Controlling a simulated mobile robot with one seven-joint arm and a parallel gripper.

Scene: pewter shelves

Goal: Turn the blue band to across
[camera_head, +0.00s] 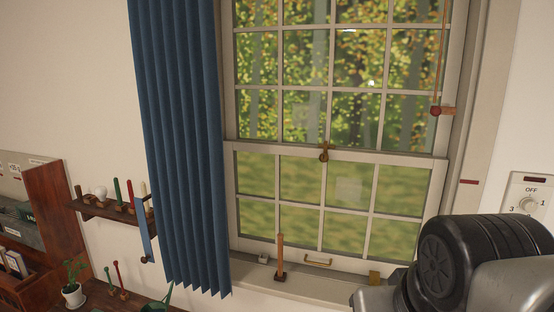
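The blue band (145,229) is a narrow light-blue strip at the left, just left of the dark-blue curtain (182,140). It stands nearly upright, tilted slightly, with its top in front of the right end of a small wall shelf (95,211). A small brown knob (146,259) shows at its lower end. Nothing touches the band from my side. A dark ribbed part of my own arm fills the lower right corner, far from the band. My gripper's fingers are not in view.
The sash window (345,158) has a brass latch (324,151) and a wooden stick (280,256) on its sill. A dial (529,203) is on the right wall. A potted plant (74,282) and small coloured pegs stand at the lower left.

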